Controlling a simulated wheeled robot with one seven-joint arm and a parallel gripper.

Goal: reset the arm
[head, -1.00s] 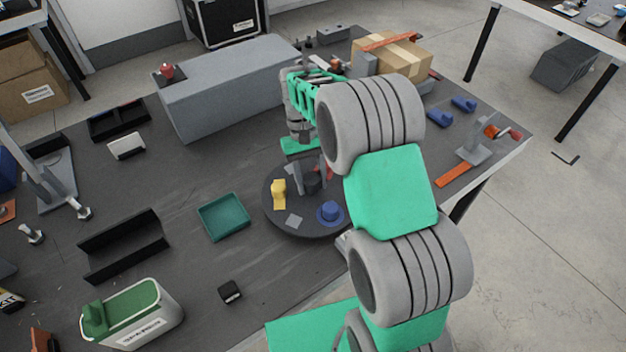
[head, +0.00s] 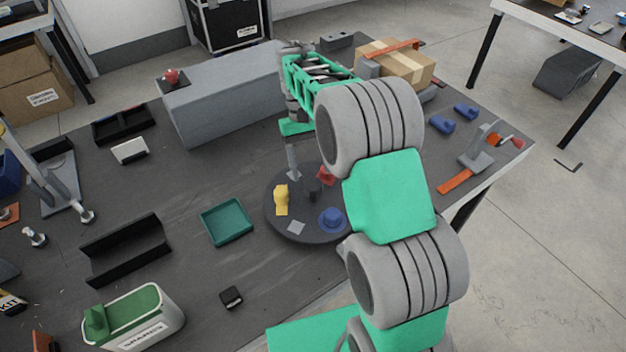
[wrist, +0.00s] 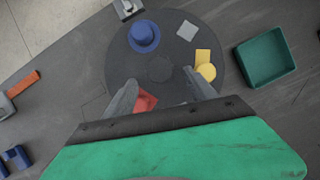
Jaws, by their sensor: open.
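My arm, green and grey, reaches from the lower right over the dark table in the head view. My gripper (wrist: 162,98) is open and empty in the wrist view, its two grey fingers apart above the round dark turntable (wrist: 178,80). In the head view one finger shows above the turntable (head: 275,228), and the rest of the gripper is mostly hidden by the arm. On the turntable are a blue hat-shaped piece (head: 331,219), a yellow piece (head: 281,199), a red piece (wrist: 146,101), a grey square (head: 296,227) and a dark round piece (head: 315,190).
A long grey box (head: 225,95) stands behind the turntable, close to the arm. A teal tray (head: 227,222) lies left of the turntable. A cardboard box (head: 398,66), blue parts (head: 442,123) and a grey clamp (head: 480,150) stand right of the arm.

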